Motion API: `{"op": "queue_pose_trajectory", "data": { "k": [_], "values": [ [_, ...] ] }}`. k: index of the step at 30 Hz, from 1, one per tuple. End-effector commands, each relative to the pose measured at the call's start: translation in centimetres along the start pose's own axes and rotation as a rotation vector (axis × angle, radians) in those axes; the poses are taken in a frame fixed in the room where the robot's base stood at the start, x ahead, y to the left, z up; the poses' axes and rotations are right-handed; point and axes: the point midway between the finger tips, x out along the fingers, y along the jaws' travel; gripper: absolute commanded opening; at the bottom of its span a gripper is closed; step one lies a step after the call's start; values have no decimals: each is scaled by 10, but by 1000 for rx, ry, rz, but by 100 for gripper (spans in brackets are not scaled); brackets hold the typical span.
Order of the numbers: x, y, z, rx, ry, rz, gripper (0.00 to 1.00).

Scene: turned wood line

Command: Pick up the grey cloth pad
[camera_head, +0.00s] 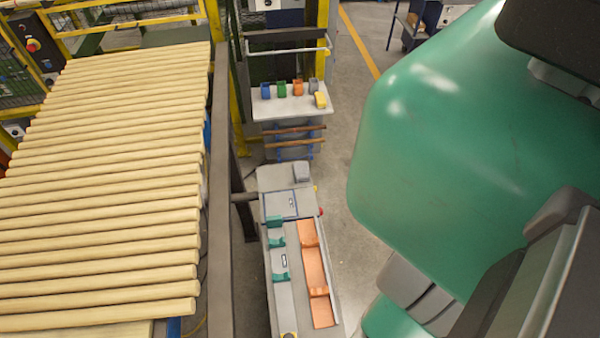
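A small grey piece (314,86) stands in a row of coloured pieces on a white shelf top (275,108) at the back centre. It looks like the grey pad, but it is too small to tell if it is cloth. A second grey, block-like thing (302,172) sits at the far end of the long grey bench; its material is unclear. My green and dark arm parts fill the right side, close to the camera. My gripper's fingertips do not show, and nothing is seen held.
Blue (265,91), green (281,90), orange (298,88) and yellow (320,100) pieces share the shelf top. Teal cradles (279,262) and an orange tray (315,270) lie on the grey bench. Wooden rods (100,190) fill the left. Floor (345,130) right of the shelf is clear.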

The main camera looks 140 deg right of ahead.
Motion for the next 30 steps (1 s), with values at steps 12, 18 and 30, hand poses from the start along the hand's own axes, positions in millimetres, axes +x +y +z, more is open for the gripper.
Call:
{"op": "queue_pose_trajectory", "data": {
  "k": [12, 18, 30],
  "values": [
    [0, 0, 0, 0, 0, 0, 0],
    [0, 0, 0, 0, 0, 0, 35],
    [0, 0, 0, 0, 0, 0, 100]
  ]
}}
